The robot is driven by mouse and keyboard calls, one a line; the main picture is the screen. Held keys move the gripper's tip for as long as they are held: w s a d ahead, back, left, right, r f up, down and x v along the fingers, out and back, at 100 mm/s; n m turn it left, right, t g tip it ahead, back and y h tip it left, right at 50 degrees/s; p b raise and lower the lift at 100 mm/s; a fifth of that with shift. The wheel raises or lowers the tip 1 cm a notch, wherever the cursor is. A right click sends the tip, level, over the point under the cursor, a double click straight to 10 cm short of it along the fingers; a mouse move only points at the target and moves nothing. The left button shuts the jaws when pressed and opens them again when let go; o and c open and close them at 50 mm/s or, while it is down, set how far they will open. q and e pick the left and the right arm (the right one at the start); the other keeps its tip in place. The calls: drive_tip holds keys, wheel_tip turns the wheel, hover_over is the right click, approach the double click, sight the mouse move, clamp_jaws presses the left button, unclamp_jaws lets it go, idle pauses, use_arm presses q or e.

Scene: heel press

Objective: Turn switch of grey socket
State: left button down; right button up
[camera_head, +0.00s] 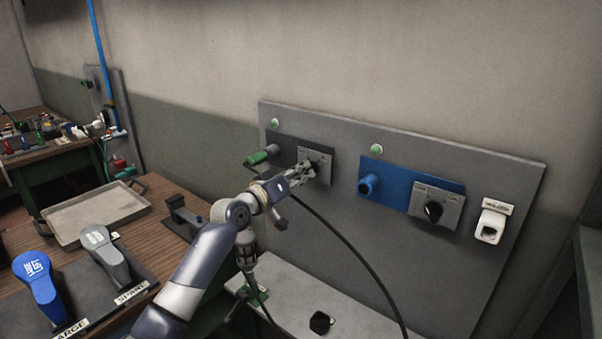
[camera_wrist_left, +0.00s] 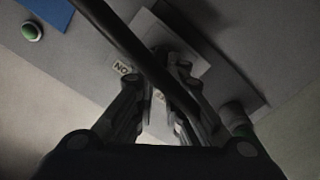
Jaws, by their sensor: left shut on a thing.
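The grey socket (camera_head: 288,150) is a dark grey plate on the wall panel, with a green-tipped connector (camera_head: 262,155) at its left. Its light grey switch plate (camera_head: 321,156) is at its right; it also shows in the left wrist view (camera_wrist_left: 190,62). My left gripper (camera_head: 305,171) is at this plate, shut on the switch, which its fingers mostly hide. In the left wrist view the gripper (camera_wrist_left: 168,80) has a finger on each side of the switch, and a black cable crosses in front. The switch's exact angle cannot be told. My right gripper is not in view.
A blue socket (camera_head: 386,180) with a black knob (camera_head: 433,211) is farther right, then a white holder (camera_head: 491,225). Green lamps (camera_head: 376,149) sit above the sockets. A black cable (camera_head: 355,252) hangs down. A table (camera_head: 165,262) with blue and grey handled items stands left.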

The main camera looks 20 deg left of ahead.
use_arm(q)
drive_tip(key=c, duration=1.7)
unclamp_jaws()
drive_tip(key=shift+f, duration=0.1)
drive_tip(key=shift+o, duration=0.2)
drive_tip(key=v, duration=1.2)
